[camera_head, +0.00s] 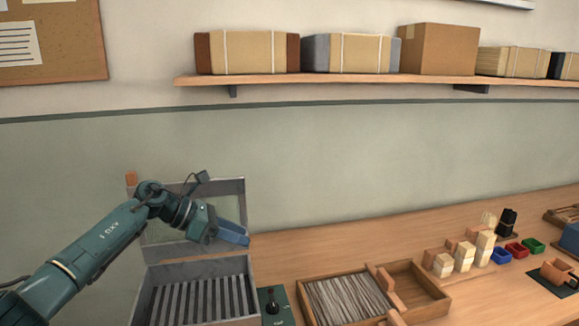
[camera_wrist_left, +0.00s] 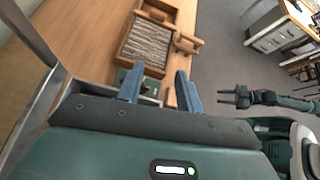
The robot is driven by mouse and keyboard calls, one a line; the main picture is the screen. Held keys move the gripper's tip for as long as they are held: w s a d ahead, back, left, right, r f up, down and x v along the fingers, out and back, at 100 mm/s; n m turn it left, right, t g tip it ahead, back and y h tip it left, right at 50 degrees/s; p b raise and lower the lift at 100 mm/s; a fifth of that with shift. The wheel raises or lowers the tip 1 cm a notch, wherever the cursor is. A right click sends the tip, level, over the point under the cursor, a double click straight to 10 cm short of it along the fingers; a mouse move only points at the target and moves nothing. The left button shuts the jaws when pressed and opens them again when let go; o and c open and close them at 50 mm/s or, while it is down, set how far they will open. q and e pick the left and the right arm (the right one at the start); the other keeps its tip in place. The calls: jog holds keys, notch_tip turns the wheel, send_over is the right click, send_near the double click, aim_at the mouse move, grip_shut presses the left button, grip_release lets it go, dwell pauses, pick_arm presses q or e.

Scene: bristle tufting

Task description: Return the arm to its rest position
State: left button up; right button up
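My left arm comes in from the left in the head view. Its gripper (camera_head: 234,236) is raised in front of the upright lid of a grey metal case. In the left wrist view the two blue fingers of this left gripper (camera_wrist_left: 158,88) stand apart with nothing held between them. My right gripper (camera_wrist_left: 232,97) shows at the right of the left wrist view, held out over the floor; its two dark fingers are apart and empty. The right arm is not in the head view.
The open case (camera_head: 255,295) with a slatted inside stands below the left gripper. To its right are a small switch box (camera_head: 273,304) and a wooden tray (camera_head: 432,292) with thin bristles. Blocks (camera_head: 464,256) and small coloured bins (camera_head: 517,250) stand farther right. A shelf (camera_head: 380,79) holds boxes.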

pick_arm(q)
jog(key=s+d+f+n+t+h, duration=0.5)
jog(key=s+d+f+n+t, duration=0.4)
jog(key=n, duration=0.8)
jog(key=s+a+f+n+y, duration=0.4)
jog(key=s+f+n, duration=0.3)
jog(key=n, duration=0.3)
jog(key=s+a+f+n+g+y, duration=0.1)
jog(key=s+a+f+n+y, duration=0.3)
jog(key=s+f+n, duration=0.3)
jog(key=s+a+f+n+y, duration=0.4)
jog(key=s+f+n, duration=0.4)
jog(key=s+n, duration=0.4)
jog(key=shift+a+n+g+y, duration=0.3)
jog(key=shift+n+g+y, duration=0.15)
jog(key=shift+y, duration=0.45)
